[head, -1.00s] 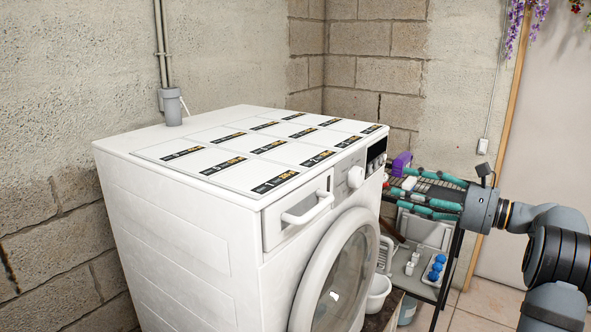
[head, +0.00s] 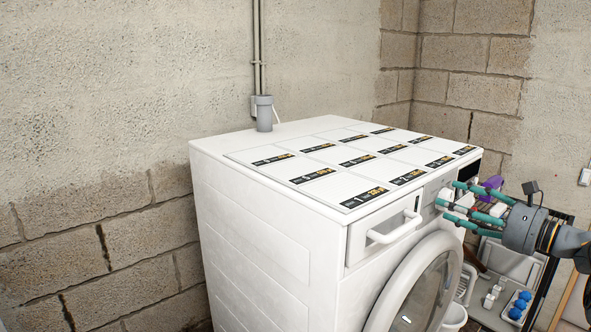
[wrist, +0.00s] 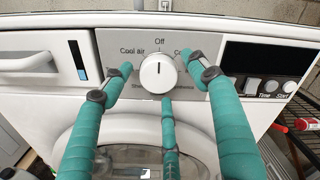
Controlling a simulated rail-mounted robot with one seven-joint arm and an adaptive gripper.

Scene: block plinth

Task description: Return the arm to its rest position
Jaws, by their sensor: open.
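My gripper (head: 447,195) has several teal fingers and is spread open at the front control panel of the white washing machine (head: 275,235). In the wrist view two fingers reach up on either side of the round white knob (wrist: 158,74), and a third finger comes up below it. The knob's mark points up toward "Off". The fingers are apart from each other and hold nothing. I cannot tell whether any fingertip touches the panel. In the head view the fingers partly cover the knob area.
The machine's drawer handle (head: 395,229) and round door (head: 418,290) are close to the gripper. A wire shelf (head: 555,216) with a purple item stands behind my arm. A tray of blue balls (head: 518,304) sits lower down. Block walls enclose the back and left.

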